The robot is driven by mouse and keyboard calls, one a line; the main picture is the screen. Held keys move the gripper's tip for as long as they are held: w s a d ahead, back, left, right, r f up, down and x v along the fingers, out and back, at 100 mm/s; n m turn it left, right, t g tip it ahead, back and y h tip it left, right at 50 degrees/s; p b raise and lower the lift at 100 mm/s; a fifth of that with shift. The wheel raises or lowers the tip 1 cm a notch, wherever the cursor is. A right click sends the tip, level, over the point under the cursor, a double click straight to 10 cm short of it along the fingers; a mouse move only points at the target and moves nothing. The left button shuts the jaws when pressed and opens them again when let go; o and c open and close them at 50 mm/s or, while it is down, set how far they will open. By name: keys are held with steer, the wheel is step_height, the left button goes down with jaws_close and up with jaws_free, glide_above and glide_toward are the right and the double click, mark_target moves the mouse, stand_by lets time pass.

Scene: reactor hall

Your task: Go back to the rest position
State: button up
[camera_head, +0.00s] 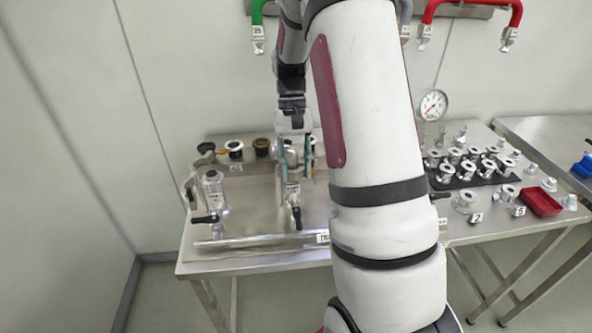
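My gripper (296,168) hangs pointing down over the left part of the steel table (262,196). Its two fingers are apart, with a gap between them, and I see nothing clearly held. Just below the fingertips is a small metal fitting with a white label and a black-handled valve (295,212). I cannot tell whether the fingertips touch it. My white arm crosses the middle of the view and hides the centre of the table.
A fitting with a black handle (213,193) stands at the table's left. Capped ports (234,150) line the back. At right are a pressure gauge (433,104), a black rack of metal fittings (463,178) and a red tray (540,202). Green (257,14) and red (470,3) hoses hang on the wall.

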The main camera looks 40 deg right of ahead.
stand_by(0.3)
steer(key=s+a+r+n+t+h, duration=0.2)
steer(key=s+a+r+n+t, duration=0.15)
steer(key=a+r, duration=0.8)
steer(key=s+a+r+n+t, duration=0.3)
steer(key=s+a+r+t, duration=0.2)
steer(key=s+a, duration=0.3)
steer(key=s+r, duration=0.1)
steer(key=s, duration=0.2)
steer(key=shift+r, duration=0.3)
steer(key=shift+a+t, duration=0.1)
steer(key=shift+t, duration=0.15)
